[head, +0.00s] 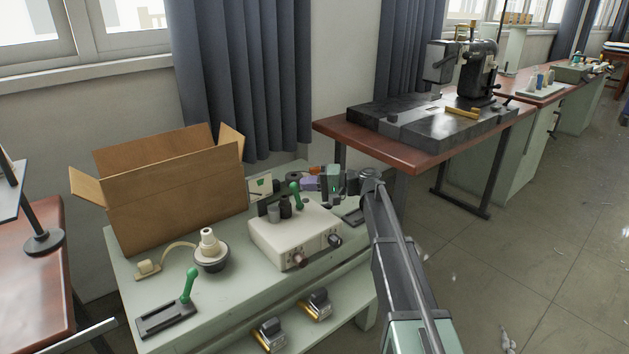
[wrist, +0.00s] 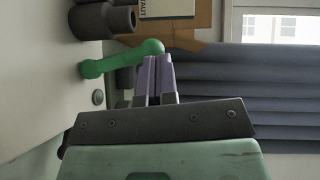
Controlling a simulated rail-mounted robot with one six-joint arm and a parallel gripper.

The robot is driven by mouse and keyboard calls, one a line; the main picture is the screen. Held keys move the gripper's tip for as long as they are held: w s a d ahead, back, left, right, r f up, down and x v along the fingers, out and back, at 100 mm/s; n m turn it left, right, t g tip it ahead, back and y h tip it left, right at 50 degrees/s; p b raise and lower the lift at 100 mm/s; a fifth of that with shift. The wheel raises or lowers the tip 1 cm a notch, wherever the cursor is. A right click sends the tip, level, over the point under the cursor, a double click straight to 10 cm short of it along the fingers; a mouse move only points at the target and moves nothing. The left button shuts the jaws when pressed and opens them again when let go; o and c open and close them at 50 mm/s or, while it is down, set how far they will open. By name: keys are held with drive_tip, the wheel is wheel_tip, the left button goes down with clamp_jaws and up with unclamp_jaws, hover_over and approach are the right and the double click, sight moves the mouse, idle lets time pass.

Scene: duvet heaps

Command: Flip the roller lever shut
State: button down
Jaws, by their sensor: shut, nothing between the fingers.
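A green lever (head: 296,195) stands up from the top of a cream machine (head: 290,241), beside dark rollers or posts (head: 279,209). In the wrist view the same green lever (wrist: 122,58) runs from the pale machine top (wrist: 40,80) to a rounded knob near my fingertips. My gripper (head: 309,183) is just right of the lever's upper end, with its purple fingers together and nothing between them. In the wrist view my gripper (wrist: 157,60) is close to the knob; I cannot tell whether they touch. Dark cylinders (wrist: 104,20) show beyond the lever.
An open cardboard box (head: 170,190) stands behind left on the green table (head: 235,295). A second green lever (head: 189,285) on a dark base and a round white-topped device (head: 209,250) sit at the left.

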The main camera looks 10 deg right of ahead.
drive_tip(key=r+p+v, duration=0.1)
drive_tip(key=p+v, duration=0.1)
drive_tip(key=v, duration=1.2)
drive_tip(key=s+a+f+g+h, duration=0.2)
drive_tip(key=s+f+g+h, duration=0.1)
drive_tip(key=s+f+h, duration=0.8)
drive_tip(key=s+a+f+n+g+h, duration=0.1)
drive_tip(key=s+f+h, duration=0.15)
drive_tip(key=s, duration=0.75)
drive_tip(key=s+a+f+n+h, duration=0.1)
drive_tip(key=s+f+h, duration=0.15)
drive_tip(key=s, duration=0.75)
wheel_tip(320, 180, up, 28)
drive_tip(key=w+a+p, duration=0.1)
drive_tip(key=p, duration=2.6)
drive_tip(key=shift+f, duration=0.2)
